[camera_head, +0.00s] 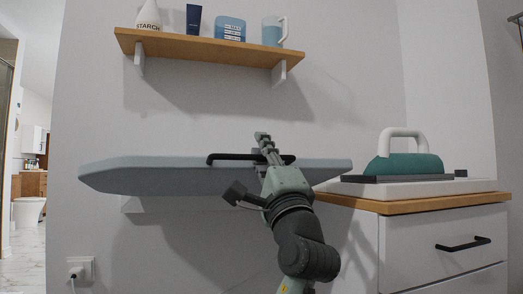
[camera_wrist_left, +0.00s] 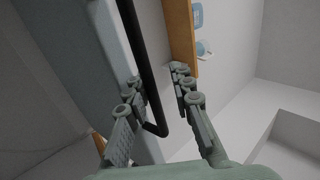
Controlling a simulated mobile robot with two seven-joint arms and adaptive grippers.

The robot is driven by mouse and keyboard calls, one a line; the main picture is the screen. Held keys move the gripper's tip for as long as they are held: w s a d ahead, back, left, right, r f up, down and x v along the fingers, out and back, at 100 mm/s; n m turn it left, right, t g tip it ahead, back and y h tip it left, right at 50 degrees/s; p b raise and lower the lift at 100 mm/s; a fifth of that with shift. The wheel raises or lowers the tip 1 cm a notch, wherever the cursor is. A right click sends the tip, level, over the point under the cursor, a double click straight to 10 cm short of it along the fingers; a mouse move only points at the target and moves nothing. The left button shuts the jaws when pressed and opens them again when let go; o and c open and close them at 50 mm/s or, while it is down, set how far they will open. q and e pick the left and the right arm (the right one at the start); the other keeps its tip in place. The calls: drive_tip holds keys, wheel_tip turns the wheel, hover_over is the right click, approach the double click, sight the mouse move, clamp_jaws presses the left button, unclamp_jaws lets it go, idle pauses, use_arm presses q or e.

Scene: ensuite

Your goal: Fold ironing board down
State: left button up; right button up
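The pale blue ironing board (camera_head: 140,176) is on the wall below the shelf and shows as a long, narrow, roughly level shape. A black bar handle (camera_head: 228,158) runs along it. My left gripper (camera_head: 263,142) is at the right part of the handle. In the left wrist view, the black handle (camera_wrist_left: 146,62) passes between the two spread fingers of the left gripper (camera_wrist_left: 160,92), closer to the left finger. The fingers are not closed on it; contact cannot be told. The board (camera_wrist_left: 75,50) fills the upper left there. My right gripper is not in view.
A wooden shelf (camera_head: 205,48) with bottles, a tub and a mug (camera_head: 273,31) is above the board. At right, a drawer cabinet (camera_head: 430,240) bears a teal iron (camera_head: 404,165), close to the board's right end. A plugged wall socket (camera_head: 80,269) is at lower left.

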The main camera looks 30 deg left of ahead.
use_arm(q)
drive_tip(key=o, duration=0.5)
drive_tip(key=v, duration=0.6)
drive_tip(key=f+v, duration=0.1)
drive_tip(key=v, duration=0.1)
drive_tip(key=shift+a+f, duration=0.1)
drive_tip(key=shift+f, duration=0.15)
drive_tip(key=shift+c, duration=0.2)
drive_tip(key=s+d, duration=0.2)
drive_tip(key=shift+d+r+t, duration=0.15)
drive_tip(key=shift+d+t, duration=0.15)
drive_tip(key=shift+d, duration=0.05)
drive_tip(key=c, duration=0.5)
drive_tip(key=shift+o, duration=0.2)
drive_tip(key=shift+s+f, duration=0.15)
drive_tip(key=shift+f, duration=0.25)
